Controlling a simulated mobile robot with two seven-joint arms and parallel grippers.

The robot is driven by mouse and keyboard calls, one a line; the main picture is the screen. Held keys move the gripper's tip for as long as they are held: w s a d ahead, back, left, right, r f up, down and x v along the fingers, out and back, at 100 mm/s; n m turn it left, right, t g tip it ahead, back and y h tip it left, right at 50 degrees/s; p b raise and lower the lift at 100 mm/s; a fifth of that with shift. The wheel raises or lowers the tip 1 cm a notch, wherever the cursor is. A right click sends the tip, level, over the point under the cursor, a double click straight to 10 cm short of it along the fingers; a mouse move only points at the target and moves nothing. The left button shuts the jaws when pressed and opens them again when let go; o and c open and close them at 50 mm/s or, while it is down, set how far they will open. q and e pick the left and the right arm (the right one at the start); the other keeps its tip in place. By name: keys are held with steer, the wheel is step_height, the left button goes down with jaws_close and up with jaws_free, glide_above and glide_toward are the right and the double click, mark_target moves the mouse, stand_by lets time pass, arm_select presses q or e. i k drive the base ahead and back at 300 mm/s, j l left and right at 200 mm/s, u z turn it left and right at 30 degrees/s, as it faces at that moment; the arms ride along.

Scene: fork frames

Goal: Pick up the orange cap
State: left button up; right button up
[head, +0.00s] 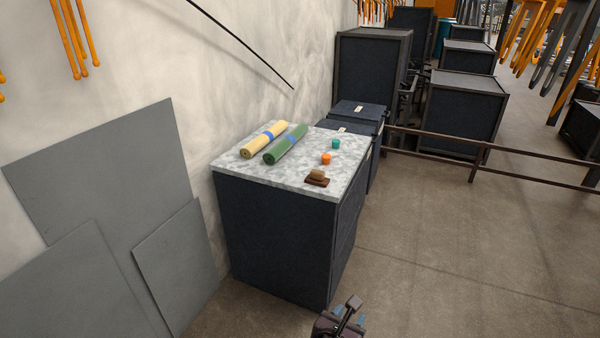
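The orange cap (326,159) stands on the grey-white marbled top of a dark cabinet (285,240), near its right side. A teal cap (336,144) stands just behind it. A dark gripper (345,315), which looks like my right one, shows at the bottom edge, low in front of the cabinet and well apart from the orange cap. Its fingers are too small and cut off to tell whether they are open. My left gripper is not in view.
A yellow roll (264,139) and a green roll (286,144) lie at the cabinet top's left. A brown block-like item (317,178) sits near the front corner. Grey panels (110,190) lean on the wall. A railing (500,172) stands right; the floor (440,260) before it is clear.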

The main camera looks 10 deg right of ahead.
mark_target(325, 158)
steer(key=i+l+u, duration=0.2)
steer(key=i, duration=1.1)
steer(key=i+j+z, duration=0.1)
steer(key=i, duration=0.3)
steer(key=i+j+z, duration=0.1)
steer(key=i, duration=0.35)
steer(key=i+j+z, duration=0.15)
steer(key=i, duration=0.25)
steer(key=i+z, duration=0.25)
steer(key=j+z, duration=0.25)
steer(key=i+l, duration=0.05)
steer(key=l, duration=0.05)
